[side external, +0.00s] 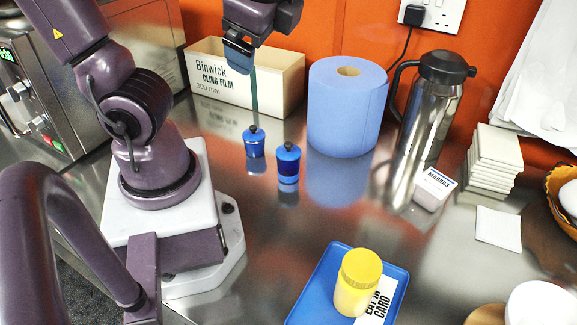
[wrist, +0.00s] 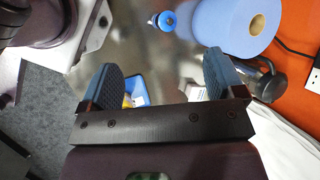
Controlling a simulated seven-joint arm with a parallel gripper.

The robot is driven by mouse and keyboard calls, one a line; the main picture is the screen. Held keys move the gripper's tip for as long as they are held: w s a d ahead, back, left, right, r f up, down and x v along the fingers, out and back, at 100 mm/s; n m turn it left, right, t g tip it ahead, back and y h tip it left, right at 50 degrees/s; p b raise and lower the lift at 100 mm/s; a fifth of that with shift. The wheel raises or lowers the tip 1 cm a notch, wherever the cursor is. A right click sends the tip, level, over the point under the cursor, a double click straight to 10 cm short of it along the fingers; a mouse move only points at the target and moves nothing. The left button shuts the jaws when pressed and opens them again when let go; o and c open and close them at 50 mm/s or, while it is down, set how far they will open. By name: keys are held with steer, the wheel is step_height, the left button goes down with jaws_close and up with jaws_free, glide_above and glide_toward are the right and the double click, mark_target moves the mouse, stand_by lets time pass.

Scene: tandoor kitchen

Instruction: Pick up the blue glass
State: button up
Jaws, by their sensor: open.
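Two small blue vessels with dark knobbed tops stand upright on the steel counter in the side view, one at the back left (side external: 254,144) and one closer to the camera (side external: 288,163). I cannot tell which is the blue glass; no plain open drinking glass shows. One round blue top (wrist: 167,21) shows at the top of the wrist view, beyond my fingertips. My gripper (side external: 239,55) hangs above and behind the vessels, in front of the cling film box. In the wrist view its fingers (wrist: 163,72) are wide apart with nothing held between them.
A cling film box (side external: 222,83), a blue paper roll (side external: 345,110) and a steel flask (side external: 430,110) stand at the back. A blue tray (side external: 321,290) holds a yellow jar (side external: 357,285) and a card. A white-labelled tub (side external: 432,190) and stacked tiles (side external: 494,155) are right.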

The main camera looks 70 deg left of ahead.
steer(key=w+d+r+m+t+y, duration=0.4)
steer(key=w+m+y, duration=0.1)
steer(key=m+y, duration=0.75)
glide_toward(289, 166)
steer(key=shift+d+r+h, duration=0.15)
steer(key=shift+r+h, duration=0.2)
steer(key=shift+w+a+f, duration=0.1)
steer(key=shift+a+f, duration=0.05)
steer(key=shift+a, duration=0.15)
steer(key=x, duration=1.2)
steer(key=shift+a, duration=0.2)
steer(key=c, duration=1)
